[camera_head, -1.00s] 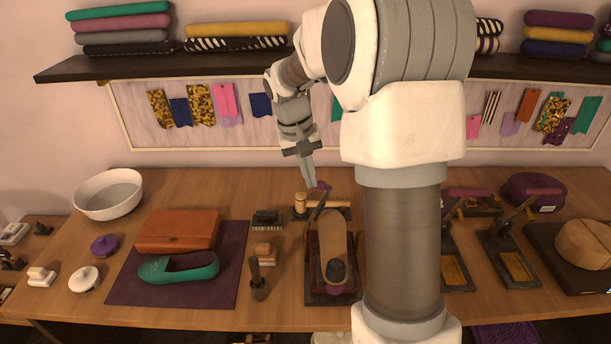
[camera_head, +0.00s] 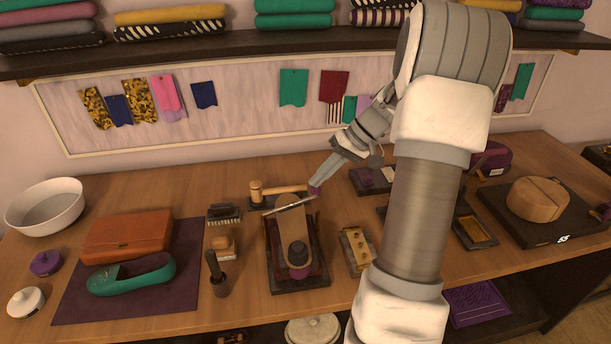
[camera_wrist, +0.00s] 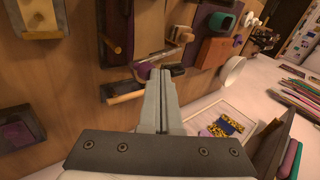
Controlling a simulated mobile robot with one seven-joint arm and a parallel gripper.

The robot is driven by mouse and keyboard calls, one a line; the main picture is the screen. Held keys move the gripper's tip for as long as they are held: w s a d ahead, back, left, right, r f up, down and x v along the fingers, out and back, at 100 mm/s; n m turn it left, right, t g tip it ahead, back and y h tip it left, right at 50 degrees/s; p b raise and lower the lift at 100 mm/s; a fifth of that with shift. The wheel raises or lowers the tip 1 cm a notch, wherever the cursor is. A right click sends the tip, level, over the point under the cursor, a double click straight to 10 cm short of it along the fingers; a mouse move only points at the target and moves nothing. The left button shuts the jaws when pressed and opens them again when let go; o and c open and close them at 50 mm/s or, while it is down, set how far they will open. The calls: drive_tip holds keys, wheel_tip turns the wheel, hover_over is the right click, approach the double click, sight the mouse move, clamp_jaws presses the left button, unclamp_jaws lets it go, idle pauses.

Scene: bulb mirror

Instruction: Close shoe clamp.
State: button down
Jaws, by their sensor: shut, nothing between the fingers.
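The shoe clamp (camera_head: 298,274) stands on the middle of the table, a dark base holding a tan shoe form with a dark round pad on it. Its metal lever (camera_head: 288,205) lies slantwise across the form's far end, ending at the right in a purple grip (camera_head: 314,191). My gripper (camera_head: 317,183) is shut and empty, its fingertips at the purple grip; touching or just apart I cannot tell. In the wrist view my gripper's fingertips (camera_wrist: 160,74) are beside the purple grip (camera_wrist: 144,71), and the clamp (camera_wrist: 181,30) lies beyond.
A wooden mallet (camera_head: 278,189) lies just behind the clamp. A brush (camera_head: 223,213) and a dark tool in a holder (camera_head: 217,277) stand to its left. A wooden block with brass parts (camera_head: 356,250) is close on its right. A shelf (camera_head: 230,49) hangs above.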

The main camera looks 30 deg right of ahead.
drive_tip(key=shift+s+d+f+t+y+b, duration=0.2)
drive_tip(key=shift+d+f+y, duration=0.15)
drive_tip(key=shift+f, duration=0.15)
drive_tip(key=shift+s+d+f+t+y+b, duration=0.1)
drive_tip(key=shift+d+f+y+b, duration=0.1)
drive_tip(key=shift+f+y, duration=0.25)
